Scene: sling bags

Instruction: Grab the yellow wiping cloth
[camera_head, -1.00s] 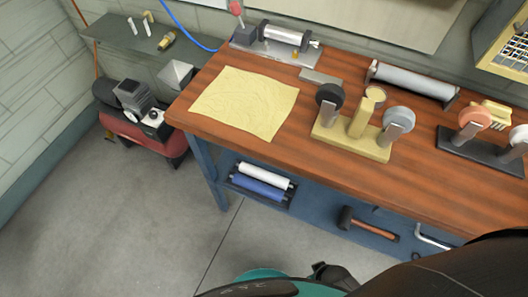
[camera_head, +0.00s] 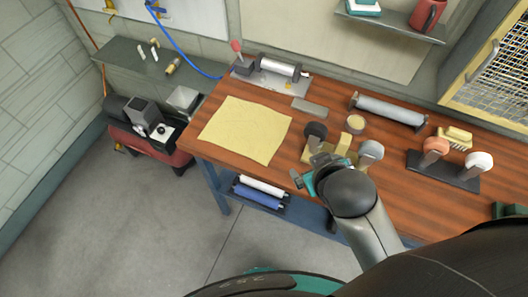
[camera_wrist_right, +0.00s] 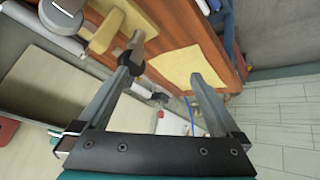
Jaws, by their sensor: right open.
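The yellow cloth (camera_head: 246,130) lies flat and spread on the left end of the wooden workbench (camera_head: 410,200). It also shows in the right wrist view (camera_wrist_right: 200,65), partly behind a finger. My right gripper (camera_head: 302,179) is over the bench's front edge, right of and in front of the cloth and apart from it. In the right wrist view my right gripper (camera_wrist_right: 165,62) is open, with nothing between its fingers. My left gripper is not in view.
A wooden holder with rollers (camera_head: 343,146) stands right of the cloth, partly hidden by my arm. A dark holder (camera_head: 445,170) stands farther right. A metal roller device (camera_head: 278,68) is behind the cloth. A grey roller (camera_head: 388,110) lies at the back. Floor is clear in front.

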